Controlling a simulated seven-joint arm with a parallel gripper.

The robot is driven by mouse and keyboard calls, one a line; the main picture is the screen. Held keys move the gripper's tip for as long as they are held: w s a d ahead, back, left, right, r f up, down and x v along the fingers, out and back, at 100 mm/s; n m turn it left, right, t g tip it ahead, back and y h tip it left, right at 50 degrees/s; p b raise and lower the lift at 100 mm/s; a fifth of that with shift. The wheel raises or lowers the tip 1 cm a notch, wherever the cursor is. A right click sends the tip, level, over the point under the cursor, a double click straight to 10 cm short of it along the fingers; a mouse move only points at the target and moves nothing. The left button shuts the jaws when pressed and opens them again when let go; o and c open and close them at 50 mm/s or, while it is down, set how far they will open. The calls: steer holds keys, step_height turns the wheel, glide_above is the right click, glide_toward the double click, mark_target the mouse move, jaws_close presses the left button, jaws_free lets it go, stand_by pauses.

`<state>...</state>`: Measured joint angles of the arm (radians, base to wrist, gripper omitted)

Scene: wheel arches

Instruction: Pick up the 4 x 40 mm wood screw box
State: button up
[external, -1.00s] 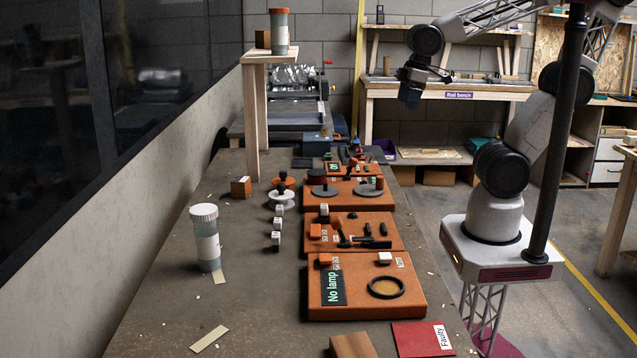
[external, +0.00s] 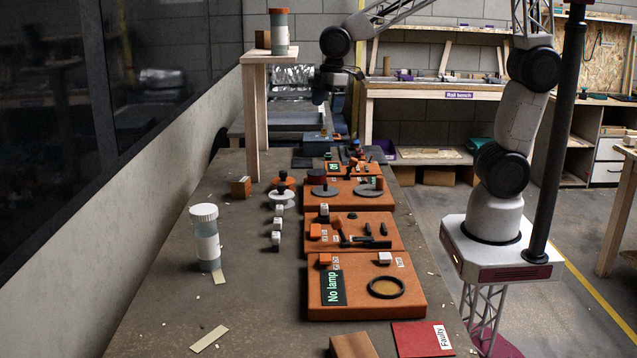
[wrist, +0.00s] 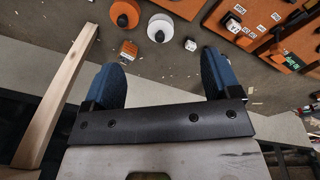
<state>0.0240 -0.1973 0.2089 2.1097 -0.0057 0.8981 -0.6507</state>
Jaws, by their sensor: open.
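No label reading "4 x 40 mm" is legible. A small orange-brown box with a pale label (external: 240,187) stands on the table near the wooden stand's leg. It also shows in the wrist view (wrist: 128,48), ahead of the fingers and left of centre. A brown box (external: 263,39) stands on the raised wooden stand, and another brown box (external: 353,345) is at the table's front edge. I cannot tell which is the screw box. My gripper (external: 330,98) is open and empty, in the air above the far end of the table. Its blue fingers (wrist: 163,72) are wide apart.
The wooden stand (external: 254,110) rises left of my gripper and holds a capped jar (external: 279,33). Another capped jar (external: 206,240) stands at the table's left. Orange boards (external: 365,300) with parts line the right side. The left-front table top is mostly clear.

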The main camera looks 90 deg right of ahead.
steer(key=w+d+f+n, duration=0.1)
steer(key=w+f+n, duration=0.1)
steer(key=w+f, duration=0.35)
steer(key=w+f+n, duration=0.2)
steer(key=w, duration=0.7)
steer(key=n+g, duration=0.1)
steer(key=n, duration=0.3)
glide_above(240, 179)
steer(key=f, duration=0.7)
steer(key=s+f, duration=0.1)
steer(key=f, duration=0.3)
steer(key=shift+f, duration=0.1)
steer(key=shift+w+f, duration=0.5)
steer(key=shift+f, duration=0.05)
steer(key=shift+f, duration=1.3)
steer(key=shift+f, duration=2.6)
steer(key=c, duration=1.1)
